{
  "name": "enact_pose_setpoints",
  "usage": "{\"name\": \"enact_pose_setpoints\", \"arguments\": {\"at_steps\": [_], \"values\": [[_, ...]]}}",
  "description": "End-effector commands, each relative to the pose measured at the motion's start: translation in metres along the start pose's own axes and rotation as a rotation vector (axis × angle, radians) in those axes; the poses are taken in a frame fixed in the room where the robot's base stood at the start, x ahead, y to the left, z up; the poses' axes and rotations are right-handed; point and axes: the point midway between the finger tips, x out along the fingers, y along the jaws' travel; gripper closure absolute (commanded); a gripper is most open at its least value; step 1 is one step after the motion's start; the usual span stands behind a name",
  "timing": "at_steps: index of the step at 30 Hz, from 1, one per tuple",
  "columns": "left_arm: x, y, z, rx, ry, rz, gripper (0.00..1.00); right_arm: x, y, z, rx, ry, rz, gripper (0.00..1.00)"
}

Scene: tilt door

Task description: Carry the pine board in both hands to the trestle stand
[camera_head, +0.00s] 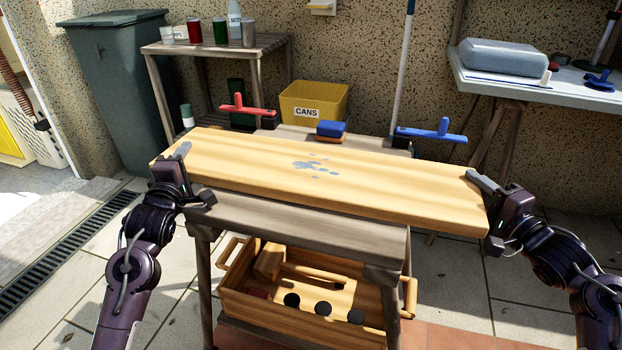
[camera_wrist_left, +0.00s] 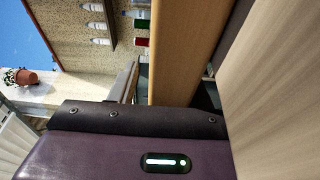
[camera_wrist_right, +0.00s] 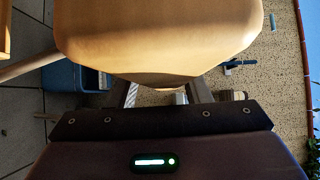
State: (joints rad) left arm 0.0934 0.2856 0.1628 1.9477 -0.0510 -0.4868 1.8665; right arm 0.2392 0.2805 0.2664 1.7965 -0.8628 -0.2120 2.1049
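The pine board (camera_head: 390,190), pale with blue-grey paint spots, spans both grippers and lies almost level, its right end a little nearer. My left gripper (camera_head: 190,168) is shut on its left end. My right gripper (camera_head: 482,190) is shut on its right end. The board's edge (camera_wrist_left: 188,50) shows a narrow gap above the grey wood in the left wrist view. Its end (camera_wrist_right: 160,40) fills the top of the right wrist view. The fingers are hidden in both wrist views.
A grey wooden bench (camera_head: 300,220) stands under the board, with a wooden tool crate (camera_head: 250,300) below. Behind are a red-handled tool (camera_head: 246,110), a blue-handled tool (camera_head: 440,133), a blue block (camera_head: 331,128) and a yellow CANS box (camera_head: 325,100). A white-topped table (camera_head: 540,90) stands right.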

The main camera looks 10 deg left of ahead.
Motion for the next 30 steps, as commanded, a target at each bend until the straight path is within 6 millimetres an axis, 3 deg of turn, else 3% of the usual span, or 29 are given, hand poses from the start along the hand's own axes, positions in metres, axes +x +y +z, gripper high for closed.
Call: {"name": "enact_pose_setpoints", "arguments": {"at_steps": [1, 11, 24, 30], "values": [[0.000, -0.018, 0.005, 0.007, -0.012, -0.035, 0.53, 0.000, 0.001, 0.000, 0.000, 0.000, -0.001, 0.53], [-0.004, -0.019, 0.008, 0.008, -0.018, -0.037, 0.53, 0.000, 0.000, 0.000, 0.000, -0.001, -0.004, 0.53], [-0.066, -0.011, 0.002, 0.003, -0.007, -0.023, 0.53, 0.000, -0.001, 0.000, -0.001, -0.001, -0.005, 0.53], [-0.081, -0.007, -0.001, 0.003, -0.003, -0.018, 0.53, -0.001, -0.001, 0.000, -0.001, -0.001, -0.005, 0.53]]}}
